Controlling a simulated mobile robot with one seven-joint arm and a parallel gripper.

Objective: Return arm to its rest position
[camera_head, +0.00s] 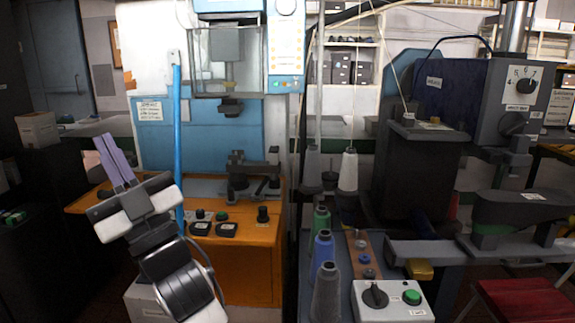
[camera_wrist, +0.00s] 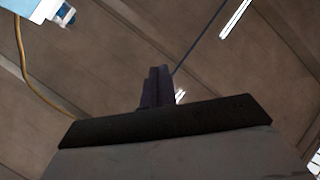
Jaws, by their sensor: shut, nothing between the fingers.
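My gripper (camera_head: 112,158) is at the left of the head view, pointing up and slightly left. Its two purple-grey fingers lie close together, shut, with nothing between them. My folded arm shows below it. In the wrist view, the shut fingers (camera_wrist: 156,86) point up at a brown ceiling. The gripper touches nothing in either view.
An orange bench (camera_head: 250,265) with black and green buttons stands just right of my arm, under a blue and white machine (camera_head: 200,140). Right of it are thread cones (camera_head: 323,250), a control box (camera_head: 390,300) and a dark sewing machine (camera_head: 460,100). A red stool (camera_head: 525,300) stands lower right.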

